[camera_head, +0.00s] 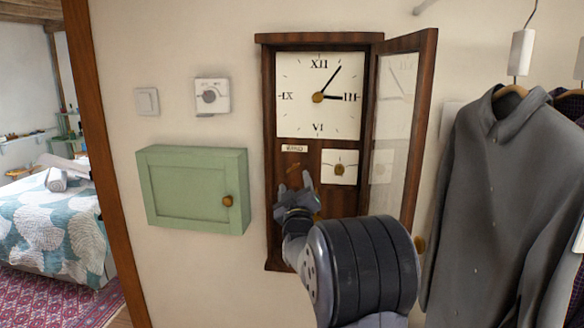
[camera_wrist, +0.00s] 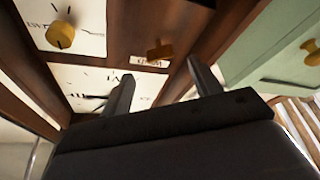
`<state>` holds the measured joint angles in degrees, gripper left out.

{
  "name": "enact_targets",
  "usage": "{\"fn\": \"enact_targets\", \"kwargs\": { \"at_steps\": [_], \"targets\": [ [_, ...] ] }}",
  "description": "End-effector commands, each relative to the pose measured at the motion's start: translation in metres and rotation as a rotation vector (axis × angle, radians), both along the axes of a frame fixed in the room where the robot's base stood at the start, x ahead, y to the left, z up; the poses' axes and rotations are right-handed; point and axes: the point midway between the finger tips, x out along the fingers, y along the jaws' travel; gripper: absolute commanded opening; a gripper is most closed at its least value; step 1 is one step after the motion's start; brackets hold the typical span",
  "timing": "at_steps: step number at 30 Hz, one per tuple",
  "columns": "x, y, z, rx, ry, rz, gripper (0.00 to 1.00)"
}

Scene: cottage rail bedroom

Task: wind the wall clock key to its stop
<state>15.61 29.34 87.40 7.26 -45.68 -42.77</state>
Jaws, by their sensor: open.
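The wall clock (camera_head: 268,200) hangs in a dark wooden case with its glazed door (camera_head: 404,125) swung open to the right. Its white face (camera_head: 300,110) has black hands. A brass T-shaped key (camera_wrist: 160,50) sticks out of the wooden panel by a small lettered plaque (camera_head: 294,148), which also shows in the wrist view (camera_wrist: 143,64). My gripper (camera_head: 294,183) is open and empty in front of the panel, below the plaque. In the wrist view its fingertips (camera_wrist: 160,70) lie either side of the key's line, with the key just beyond them; I see no contact.
A small dial plate (camera_head: 340,174) with a brass knob sits right of the plaque. A green cabinet (camera_head: 190,190) is left of the clock. A grey shirt (camera_head: 500,180) hangs at the right, near the open door. A thermostat (camera_head: 221,97) and switch (camera_head: 147,102) are upper left.

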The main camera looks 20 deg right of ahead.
Motion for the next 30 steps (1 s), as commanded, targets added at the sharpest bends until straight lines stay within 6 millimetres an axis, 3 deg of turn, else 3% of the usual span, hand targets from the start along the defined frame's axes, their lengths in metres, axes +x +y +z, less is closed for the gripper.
{"fn": "enact_targets", "kwargs": {
  "at_steps": [6,12,24,30],
  "targets": [
    [0.033,-0.013,0.015,0.000,0.001,-0.001,0.60],
    [0.050,-0.020,0.019,0.002,0.002,0.000,0.60],
    [0.054,-0.021,0.019,0.001,0.001,0.001,0.59],
    [0.054,-0.021,0.020,0.001,0.001,0.001,0.43]
  ]
}}
